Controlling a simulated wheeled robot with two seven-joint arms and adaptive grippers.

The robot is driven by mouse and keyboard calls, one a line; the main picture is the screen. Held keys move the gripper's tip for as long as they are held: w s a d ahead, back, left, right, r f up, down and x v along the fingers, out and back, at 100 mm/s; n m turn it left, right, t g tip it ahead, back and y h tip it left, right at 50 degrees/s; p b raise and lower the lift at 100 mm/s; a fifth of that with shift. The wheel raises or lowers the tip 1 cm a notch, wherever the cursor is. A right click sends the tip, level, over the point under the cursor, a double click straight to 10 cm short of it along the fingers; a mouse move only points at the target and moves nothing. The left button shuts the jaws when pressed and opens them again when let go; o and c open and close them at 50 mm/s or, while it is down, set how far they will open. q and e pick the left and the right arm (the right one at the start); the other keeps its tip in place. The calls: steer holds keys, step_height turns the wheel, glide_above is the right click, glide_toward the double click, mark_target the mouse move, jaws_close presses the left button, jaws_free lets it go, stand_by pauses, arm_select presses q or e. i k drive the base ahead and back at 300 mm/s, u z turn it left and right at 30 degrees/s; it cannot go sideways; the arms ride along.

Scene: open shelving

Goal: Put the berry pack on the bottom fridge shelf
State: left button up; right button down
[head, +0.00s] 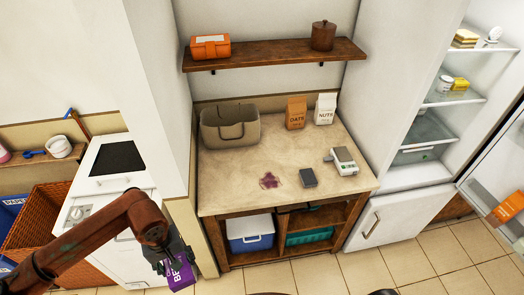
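A purple berry pack (181,276) with white letters "BE" is at the bottom of the head view, left of centre. My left gripper (165,262) is closed around its upper part and holds it in front of the counter, above the floor. Part of the pack is hidden by the gripper. The fridge (392,85) stands open at the right. Its lowest glass shelf (436,132) lies above a clear drawer (412,156), and this shelf looks mostly bare. My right gripper is not in view.
The fridge door (500,170) is swung open at the right edge, with an orange pack (508,207) on it. The middle fridge shelf (455,99) holds a jar and a yellow item. A counter (235,175) with several things stands between pack and fridge.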

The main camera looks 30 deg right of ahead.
mark_target(420, 130)
steer(key=z, duration=1.65)
steer(key=i, duration=1.65)
